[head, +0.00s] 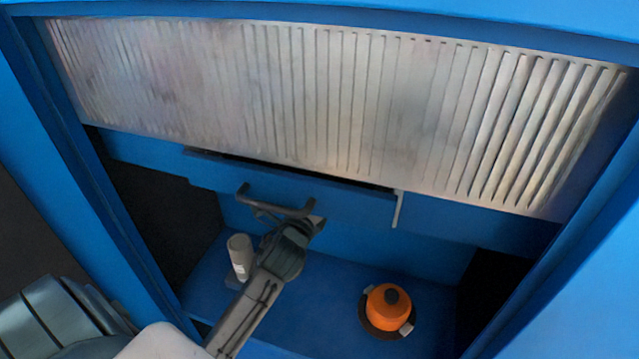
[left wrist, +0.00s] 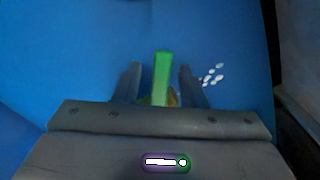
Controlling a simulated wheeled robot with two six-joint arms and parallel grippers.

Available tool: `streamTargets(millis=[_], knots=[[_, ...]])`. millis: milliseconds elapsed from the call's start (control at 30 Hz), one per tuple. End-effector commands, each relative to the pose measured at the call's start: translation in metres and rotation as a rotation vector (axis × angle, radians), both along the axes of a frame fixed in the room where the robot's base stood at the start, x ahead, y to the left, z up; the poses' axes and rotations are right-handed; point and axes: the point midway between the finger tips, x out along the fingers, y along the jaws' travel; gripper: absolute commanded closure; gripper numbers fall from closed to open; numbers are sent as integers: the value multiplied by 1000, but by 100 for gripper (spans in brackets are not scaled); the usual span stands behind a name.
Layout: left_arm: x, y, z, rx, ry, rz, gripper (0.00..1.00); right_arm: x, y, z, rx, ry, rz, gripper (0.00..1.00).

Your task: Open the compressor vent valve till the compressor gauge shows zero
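In the left wrist view a green lever (left wrist: 161,75) stands up between my left gripper's two fingers (left wrist: 160,85). A little yellowish, brass-like material shows at the lever's foot. There is a gap on each side of the lever, so the gripper is open around it and not clamped. In the head view my dark left gripper (head: 277,204) is spread in front of the blue panel under the ribbed sheet; the lever does not show there. I cannot make out a gauge in either view. My right gripper is not in view.
A ribbed metal sheet (head: 340,105) spans the blue cabinet opening. A blue ledge (head: 300,187) runs below it. A grey cylinder (head: 240,255) stands on the blue floor close to my arm. An orange round device with a dark knob (head: 385,312) sits right, with bare floor between.

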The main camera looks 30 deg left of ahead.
Motion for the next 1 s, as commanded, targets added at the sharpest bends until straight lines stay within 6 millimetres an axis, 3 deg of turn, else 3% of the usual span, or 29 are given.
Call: streamTargets(millis=[200,467,500,700,1000], knots=[[19,4,0,0,-1,-1,63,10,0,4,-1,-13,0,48],[20,5,0,1,-1,-1,63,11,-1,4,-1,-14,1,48],[20,5,0,1,-1,-1,65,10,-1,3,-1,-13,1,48],[20,5,0,1,-1,-1,100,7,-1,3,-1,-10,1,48],[20,5,1,11,3,0,100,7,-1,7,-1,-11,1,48]])
